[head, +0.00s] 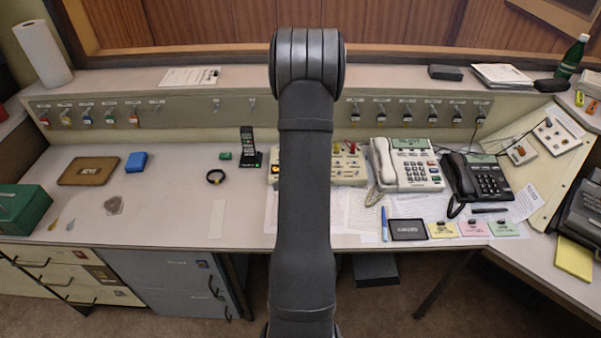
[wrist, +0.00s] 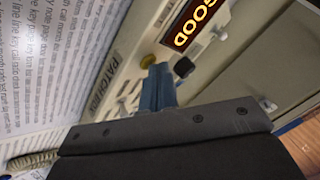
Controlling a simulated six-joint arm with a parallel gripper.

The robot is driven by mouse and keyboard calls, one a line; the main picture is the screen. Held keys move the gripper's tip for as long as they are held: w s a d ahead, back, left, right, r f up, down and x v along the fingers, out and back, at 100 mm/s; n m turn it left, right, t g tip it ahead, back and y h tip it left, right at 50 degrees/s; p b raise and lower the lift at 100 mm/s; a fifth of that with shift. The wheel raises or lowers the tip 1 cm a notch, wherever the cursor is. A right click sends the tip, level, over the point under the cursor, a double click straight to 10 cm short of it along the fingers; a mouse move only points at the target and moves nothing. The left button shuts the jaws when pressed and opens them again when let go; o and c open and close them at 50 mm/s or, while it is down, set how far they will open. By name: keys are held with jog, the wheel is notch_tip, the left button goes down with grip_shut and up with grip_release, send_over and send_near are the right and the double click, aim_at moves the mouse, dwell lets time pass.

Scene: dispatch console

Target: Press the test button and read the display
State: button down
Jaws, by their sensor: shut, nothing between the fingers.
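My gripper (wrist: 158,72) is in the wrist view, with its blue fingers shut and empty. They are over the cream console panel (wrist: 132,72); my arm hides them in the head view. A dark display (wrist: 193,24) near the top of the wrist view shows "GOOD" in lit amber letters, tilted. I cannot tell whether the fingers touch either, or which control is the test button. In the head view the panel (head: 347,166) is partly hidden behind my arm.
A white phone (head: 407,165) and a black phone (head: 478,180) stand right of the panel. A small black handset in a stand (head: 248,147) is to its left. A printed sheet (wrist: 60,50) lies beside the panel. The desk's left middle is mostly clear.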

jog(key=shift+r, duration=0.8)
jog(key=shift+r, duration=2.5)
jog(key=shift+f, duration=0.1)
jog(key=shift+r, duration=1.95)
